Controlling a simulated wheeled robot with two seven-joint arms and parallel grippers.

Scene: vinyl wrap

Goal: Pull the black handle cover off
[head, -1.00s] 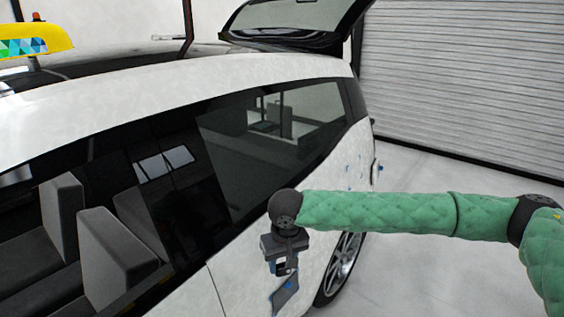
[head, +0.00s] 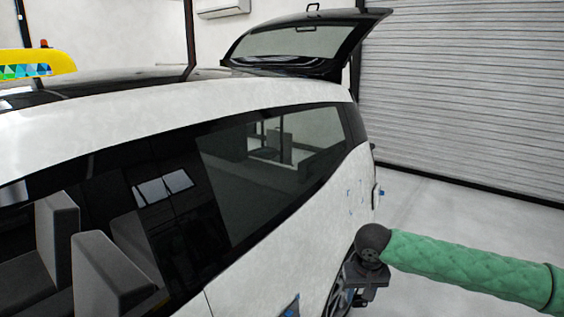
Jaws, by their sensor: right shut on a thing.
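My right gripper (head: 357,298) hangs at the end of my green-sleeved arm, in front of the car's rear wheel area and apart from the white side panel. It is shut on a small dark thing, which appears to be the black handle cover; the gripper body hides most of it. On the car's side, at the bottom edge of the head view, a dark patch with blue marks (head: 291,309) shows, partly cut off by the frame. My left gripper is not in view.
The white car (head: 265,262) fills the left and middle, with dark side windows. Its tailgate (head: 300,40) stands raised at the back. A grey roller shutter (head: 465,90) closes off the far right. The floor (head: 450,215) right of the car is clear.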

